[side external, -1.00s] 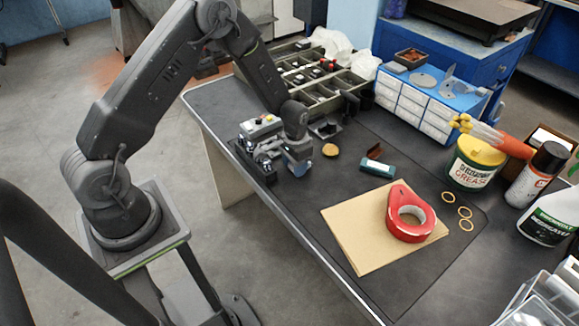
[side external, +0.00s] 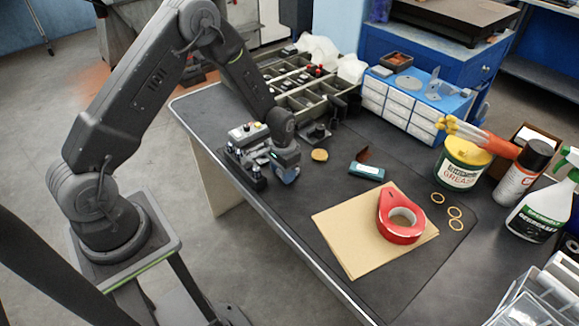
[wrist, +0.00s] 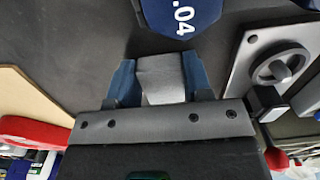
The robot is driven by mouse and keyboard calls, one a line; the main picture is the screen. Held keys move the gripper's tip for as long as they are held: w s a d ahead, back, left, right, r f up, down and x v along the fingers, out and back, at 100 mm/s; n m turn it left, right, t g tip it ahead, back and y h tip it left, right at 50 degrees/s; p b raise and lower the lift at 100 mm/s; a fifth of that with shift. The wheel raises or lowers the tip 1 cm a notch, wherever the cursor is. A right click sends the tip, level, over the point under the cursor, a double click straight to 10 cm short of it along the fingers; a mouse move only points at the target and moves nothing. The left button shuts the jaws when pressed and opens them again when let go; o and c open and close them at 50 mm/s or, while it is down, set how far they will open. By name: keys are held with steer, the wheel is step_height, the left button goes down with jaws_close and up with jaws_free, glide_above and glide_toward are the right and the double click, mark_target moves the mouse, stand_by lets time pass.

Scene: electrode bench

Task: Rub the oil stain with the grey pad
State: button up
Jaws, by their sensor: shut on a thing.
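My gripper (side external: 286,170) is low over the dark bench mat, near the bench's left edge. In the wrist view its two blue fingers (wrist: 165,82) are shut on the grey pad (wrist: 161,76), with one finger on each side. The side view shows the gripper small, and the pad is hard to make out there. I cannot tell whether the pad touches the mat. I cannot pick out the oil stain for certain. A small reddish-brown patch (side external: 364,153) shows behind a teal block (side external: 367,171), but I cannot tell what it is.
A device with buttons (side external: 247,135) stands left of my gripper, and a tan disc (side external: 319,155) lies to its right. A divided tray (side external: 300,104) is behind. Cardboard (side external: 345,235) with a red tape dispenser (side external: 400,235) lies at front right. A grease tub (side external: 462,165) stands at right.

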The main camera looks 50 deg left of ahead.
steer(key=s, duration=0.2)
steer(key=shift+s, duration=0.3)
step_height(320, 180, up, 8)
stand_by(0.5)
